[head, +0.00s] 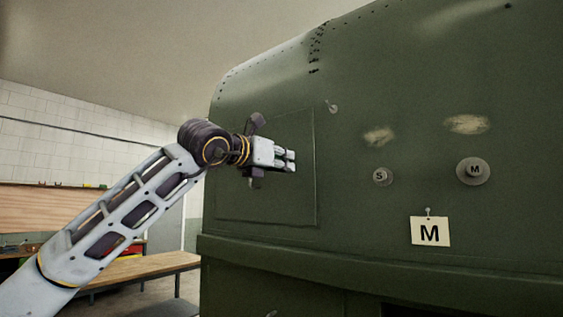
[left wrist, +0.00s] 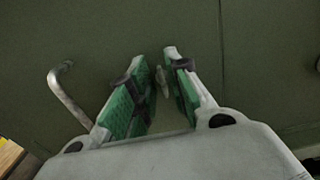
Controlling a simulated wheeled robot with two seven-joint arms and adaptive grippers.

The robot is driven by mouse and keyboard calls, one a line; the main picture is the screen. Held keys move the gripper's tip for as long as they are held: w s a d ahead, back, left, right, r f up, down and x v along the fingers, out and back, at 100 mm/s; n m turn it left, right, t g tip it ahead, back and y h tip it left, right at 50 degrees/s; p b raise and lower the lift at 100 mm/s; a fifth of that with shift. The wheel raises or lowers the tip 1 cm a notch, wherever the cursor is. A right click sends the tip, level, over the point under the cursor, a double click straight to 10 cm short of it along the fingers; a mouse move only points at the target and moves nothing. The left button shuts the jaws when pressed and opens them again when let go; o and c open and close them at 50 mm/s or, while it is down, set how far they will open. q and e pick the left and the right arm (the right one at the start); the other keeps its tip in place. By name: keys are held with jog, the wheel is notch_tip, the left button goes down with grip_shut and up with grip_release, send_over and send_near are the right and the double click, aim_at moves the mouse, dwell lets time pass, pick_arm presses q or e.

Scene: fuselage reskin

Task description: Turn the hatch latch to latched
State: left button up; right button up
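The hatch (head: 240,205) is a flat green panel outlined by a thin seam on the dark green fuselage. My left gripper (head: 290,160) is in front of the hatch near its right edge, and in the head view it hides the latch. In the left wrist view, a small grey latch (left wrist: 161,80) shows between the two green-padded fingers of the left gripper (left wrist: 161,58). The fingers are apart, with a narrow gap on each side of the latch. I cannot tell its exact turn. My right gripper is not in view.
A bent grey handle (left wrist: 66,95) sticks out left of the fingers. A wooden bench (head: 150,266) stands at the lower left.

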pick_arm(q)
grip_shut()
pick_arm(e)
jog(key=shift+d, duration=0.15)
pick_arm(q)
jog(key=m, duration=1.2)
jog(key=d+f+m, duration=0.1)
jog(key=m, duration=0.4)
jog(key=shift+s+m, duration=0.35)
jog(key=shift+m, duration=0.05)
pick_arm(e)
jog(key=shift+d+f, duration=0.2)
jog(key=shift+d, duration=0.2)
